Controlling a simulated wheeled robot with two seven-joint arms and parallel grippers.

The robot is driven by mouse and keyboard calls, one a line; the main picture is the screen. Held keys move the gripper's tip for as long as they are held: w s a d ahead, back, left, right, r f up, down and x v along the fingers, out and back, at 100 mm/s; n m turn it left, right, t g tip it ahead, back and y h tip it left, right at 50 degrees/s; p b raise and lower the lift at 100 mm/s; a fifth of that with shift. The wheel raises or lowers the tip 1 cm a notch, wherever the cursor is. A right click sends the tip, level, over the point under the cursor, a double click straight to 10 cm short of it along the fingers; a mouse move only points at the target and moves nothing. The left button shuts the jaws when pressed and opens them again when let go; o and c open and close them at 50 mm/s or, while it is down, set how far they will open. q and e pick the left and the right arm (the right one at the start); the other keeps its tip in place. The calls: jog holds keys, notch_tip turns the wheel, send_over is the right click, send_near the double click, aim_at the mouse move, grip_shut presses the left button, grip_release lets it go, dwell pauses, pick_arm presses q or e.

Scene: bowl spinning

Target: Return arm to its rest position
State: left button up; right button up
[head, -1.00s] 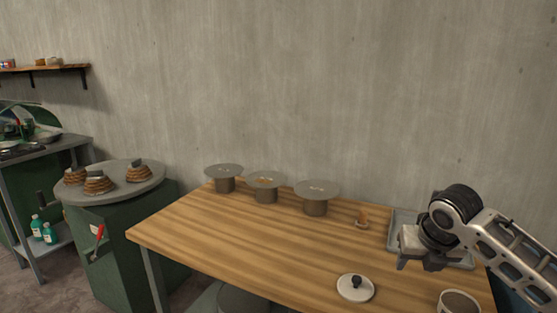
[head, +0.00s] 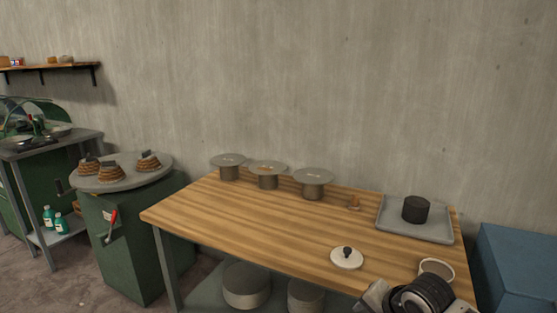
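My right arm shows in the head view at the bottom right, in front of the table's near edge. Its gripper (head: 372,298) is low in the picture, partly cut off by the frame edge and seen from behind the wrist, so its fingers cannot be made out. A dark round block (head: 416,210) stands on a grey tray (head: 390,232) at the right end of the wooden table (head: 260,232), clear of the gripper. My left gripper does not show.
A white lid with a dark knob (head: 347,258) and an open bowl (head: 437,268) are close to my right arm. Several grey stands (head: 313,184) line the back of the table. A blue box (head: 518,265) is at the right. The table's middle is clear.

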jog(key=s+a+f+m+t+y, duration=0.1)
jog(key=s+a+f+m, duration=0.25)
jog(key=s+m, duration=0.25)
jog(key=s+a+f+m+t+y, duration=0.1)
jog(key=s+a+f+m, duration=0.2)
jog(key=s+f+m, duration=0.3)
jog(key=s+d+m+t, duration=0.1)
jog(key=s+m+t, duration=0.1)
jog(key=s+m, duration=0.8)
jog(key=shift+d+f+m+h, duration=0.4)
jog(key=shift+f+m, duration=0.05)
jog(key=shift+m, duration=0.75)
